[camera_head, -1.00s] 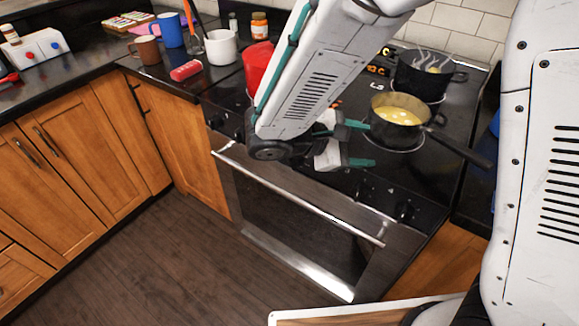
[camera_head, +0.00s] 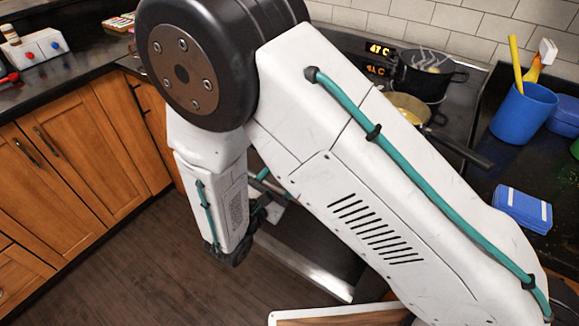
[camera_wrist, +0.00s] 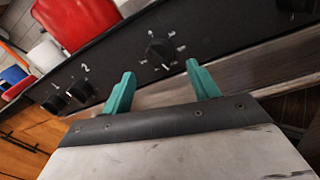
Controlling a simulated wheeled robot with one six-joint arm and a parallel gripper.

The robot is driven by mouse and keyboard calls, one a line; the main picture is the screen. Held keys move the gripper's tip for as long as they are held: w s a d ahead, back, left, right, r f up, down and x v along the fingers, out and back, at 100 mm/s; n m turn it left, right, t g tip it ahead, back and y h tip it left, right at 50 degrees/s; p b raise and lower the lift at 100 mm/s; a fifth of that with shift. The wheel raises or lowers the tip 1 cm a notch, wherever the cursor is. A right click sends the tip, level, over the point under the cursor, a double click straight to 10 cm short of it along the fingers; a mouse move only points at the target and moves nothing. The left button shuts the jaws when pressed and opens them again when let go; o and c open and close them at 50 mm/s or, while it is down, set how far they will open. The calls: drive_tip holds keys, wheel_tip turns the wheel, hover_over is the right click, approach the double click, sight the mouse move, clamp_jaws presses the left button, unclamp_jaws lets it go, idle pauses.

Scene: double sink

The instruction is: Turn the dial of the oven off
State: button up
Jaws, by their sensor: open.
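In the wrist view, a black oven dial (camera_wrist: 160,51) with white markings around it sits on the dark front panel (camera_wrist: 115,65). My gripper (camera_wrist: 160,70) is open, with its two teal fingers apart and the dial ahead of the gap between them. Nothing is held. Two more dials (camera_wrist: 80,91) are to the left, and part of another (camera_wrist: 296,5) is at the top right. In the head view, my arm hides most of the oven (camera_head: 300,268) and all its dials. Only a bit of teal by my gripper shows there.
A black pot with steam (camera_head: 425,75) and a pan of yellow food (camera_head: 408,108) stand on the stove, the pan's handle pointing right. A blue cup (camera_head: 522,112) stands on the right counter. A red container (camera_wrist: 75,18) shows behind the panel. Wooden cabinets (camera_head: 75,165) line the left.

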drive_tip(key=shift+x, duration=2.35)
drive_tip(key=c, duration=1)
